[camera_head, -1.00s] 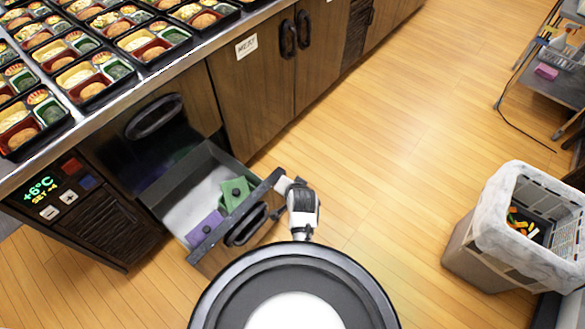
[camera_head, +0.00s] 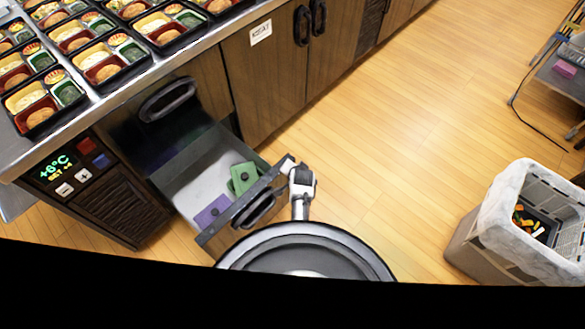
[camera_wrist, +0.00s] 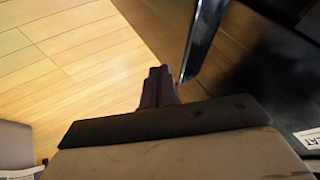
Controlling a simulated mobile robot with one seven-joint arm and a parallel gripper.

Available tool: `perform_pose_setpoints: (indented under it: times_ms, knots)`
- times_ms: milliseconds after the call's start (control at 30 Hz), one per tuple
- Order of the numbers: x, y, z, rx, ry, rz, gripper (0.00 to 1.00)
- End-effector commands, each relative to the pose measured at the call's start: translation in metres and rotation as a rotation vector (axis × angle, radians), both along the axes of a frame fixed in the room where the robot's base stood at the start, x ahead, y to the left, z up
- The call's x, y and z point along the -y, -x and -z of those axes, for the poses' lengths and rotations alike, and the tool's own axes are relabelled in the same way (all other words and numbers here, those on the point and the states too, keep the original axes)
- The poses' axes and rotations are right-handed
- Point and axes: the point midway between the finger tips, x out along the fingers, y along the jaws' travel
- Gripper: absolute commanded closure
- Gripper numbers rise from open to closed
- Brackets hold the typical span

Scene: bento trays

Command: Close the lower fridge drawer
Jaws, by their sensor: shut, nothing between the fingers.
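The lower fridge drawer (camera_head: 183,192) is pulled out from the dark wood fridge under the counter. A green container (camera_head: 243,178) and a purple container (camera_head: 212,211) lie inside it. Its front carries a dark handle (camera_head: 253,208). My gripper (camera_head: 286,165) is at the right end of the drawer front, by its top corner. The wrist view shows my gripper's dark fingers (camera_wrist: 158,86) together and empty, beside a dark edge (camera_wrist: 203,40) that looks like the drawer front. I cannot tell whether they touch.
The upper drawer handle (camera_head: 167,99) sits above, its drawer shut. The fridge display panel (camera_head: 70,170) is at left. Bento trays (camera_head: 98,58) cover the counter. A lined waste bin (camera_head: 490,225) stands at right. The wooden floor (camera_head: 400,130) between is clear.

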Motion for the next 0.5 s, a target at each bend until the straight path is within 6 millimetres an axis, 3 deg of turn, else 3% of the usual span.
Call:
perform_pose_setpoints:
  times_ms: [500]
  knots:
    - [-0.0082, -0.0062, 0.0001, 0.000, 0.000, 0.000, 1.00]
